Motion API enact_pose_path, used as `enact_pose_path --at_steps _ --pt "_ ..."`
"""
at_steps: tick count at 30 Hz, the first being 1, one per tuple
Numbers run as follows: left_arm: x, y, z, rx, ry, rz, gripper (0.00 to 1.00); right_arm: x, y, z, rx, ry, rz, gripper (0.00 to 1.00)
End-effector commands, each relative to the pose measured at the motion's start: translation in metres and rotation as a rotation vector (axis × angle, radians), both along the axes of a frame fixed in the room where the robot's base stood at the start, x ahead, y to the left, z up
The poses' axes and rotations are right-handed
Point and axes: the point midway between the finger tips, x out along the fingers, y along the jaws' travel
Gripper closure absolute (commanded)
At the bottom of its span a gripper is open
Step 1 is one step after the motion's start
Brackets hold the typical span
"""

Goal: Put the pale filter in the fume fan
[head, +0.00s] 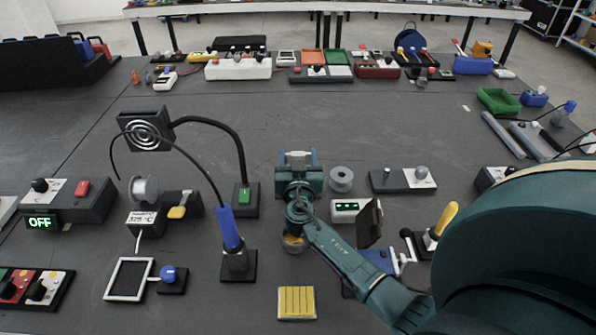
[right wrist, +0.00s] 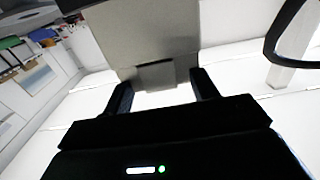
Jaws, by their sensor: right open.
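The fume fan (head: 145,128) is a black square unit with white rings on its face. It hangs on a curved black arm from a base with a green switch at back left. A flat ridged yellow pad with a pale edge (head: 296,302) lies at the front middle; it looks like the pale filter, but I cannot be sure. My right gripper (head: 297,157) is over the middle of the table, right of the fan and away from the pad. Its fingers (right wrist: 162,95) are apart in the right wrist view. My left gripper is out of view.
A blue-handled stand (head: 230,235) with a thin curved cable stands left of my right arm. A wire spool (head: 341,179) and a small box with a green display (head: 348,210) are right of the gripper. The table behind the gripper is mostly clear.

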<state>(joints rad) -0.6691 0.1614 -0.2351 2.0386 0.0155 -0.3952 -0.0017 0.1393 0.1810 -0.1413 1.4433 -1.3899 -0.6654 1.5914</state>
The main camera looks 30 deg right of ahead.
Motion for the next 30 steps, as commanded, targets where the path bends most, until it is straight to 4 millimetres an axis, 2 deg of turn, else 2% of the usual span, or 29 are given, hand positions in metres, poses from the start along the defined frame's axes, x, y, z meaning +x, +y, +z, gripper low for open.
enact_pose_path --at_steps 6,14,30 --pt "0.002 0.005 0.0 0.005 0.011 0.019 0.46 0.02 -0.012 0.001 -0.002 0.001 0.001 0.42" --pt "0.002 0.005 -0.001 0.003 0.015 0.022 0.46 0.022 -0.013 0.0 0.0 0.0 0.001 0.42" --pt "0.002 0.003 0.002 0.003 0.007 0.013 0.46 0.021 -0.013 0.0 0.0 0.0 0.0 0.85"
